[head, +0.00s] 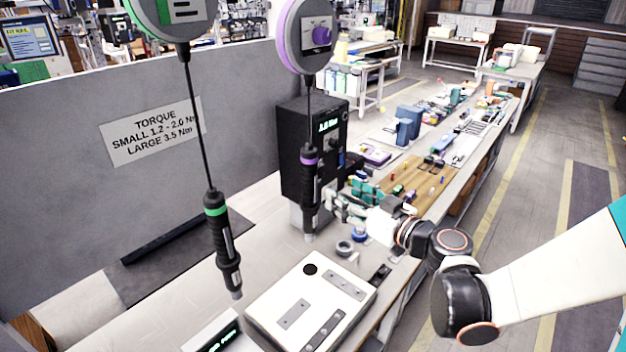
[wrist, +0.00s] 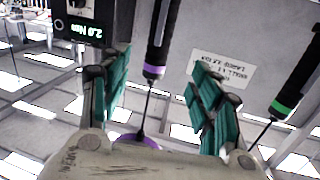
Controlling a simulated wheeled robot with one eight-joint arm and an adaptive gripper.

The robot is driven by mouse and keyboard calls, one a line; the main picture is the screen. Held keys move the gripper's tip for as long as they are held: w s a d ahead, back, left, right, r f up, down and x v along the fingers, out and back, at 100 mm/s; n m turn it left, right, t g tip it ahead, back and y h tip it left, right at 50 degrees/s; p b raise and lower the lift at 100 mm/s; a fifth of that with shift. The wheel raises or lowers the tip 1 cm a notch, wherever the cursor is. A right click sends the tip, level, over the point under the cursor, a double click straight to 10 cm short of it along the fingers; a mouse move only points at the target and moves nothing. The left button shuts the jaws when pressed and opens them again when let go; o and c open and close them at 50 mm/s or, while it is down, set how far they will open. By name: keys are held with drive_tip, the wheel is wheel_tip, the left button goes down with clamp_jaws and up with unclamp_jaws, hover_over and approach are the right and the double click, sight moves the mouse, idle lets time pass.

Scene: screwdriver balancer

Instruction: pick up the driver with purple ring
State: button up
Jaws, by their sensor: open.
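The driver with the purple ring (head: 309,185) is black and hangs upright on a cable from a purple-rimmed balancer reel (head: 306,37). In the head view my gripper (head: 348,200), with teal fingers, is just to its right and apart from it. In the wrist view, which looks upside down, the same driver (wrist: 159,35) lies across the gap between my open fingers (wrist: 160,68), nearer the left one. I see no finger touching it. The driver with the green ring (head: 220,240) hangs at the left; it also shows at the right of the wrist view (wrist: 290,95).
A black box with a lit display (head: 318,125) stands close behind the purple-ring driver. A white fixture box (head: 312,305) sits on the bench in front. A grey panel with a torque sign (head: 155,132) stands behind. Small parts crowd the bench (head: 430,175) to the right.

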sight(314, 169)
drive_tip(key=x, duration=0.8)
drive_tip(key=shift+w+r, duration=0.4)
drive_tip(key=shift+w, duration=0.1)
drive_tip(key=w+a, duration=0.1)
drive_tip(key=w+a+r, duration=0.1)
drive_tip(key=w+a, duration=0.1)
drive_tip(key=shift+a+b, duration=0.3)
drive_tip(key=shift+a, duration=0.05)
drive_tip(key=shift+w+a+f, duration=0.1)
drive_tip(key=shift+w+a, duration=0.15)
drive_tip(key=shift+w, duration=0.2)
drive_tip(key=shift+s, duration=0.1)
drive_tip(key=shift+c, duration=0.9)
clamp_jaws()
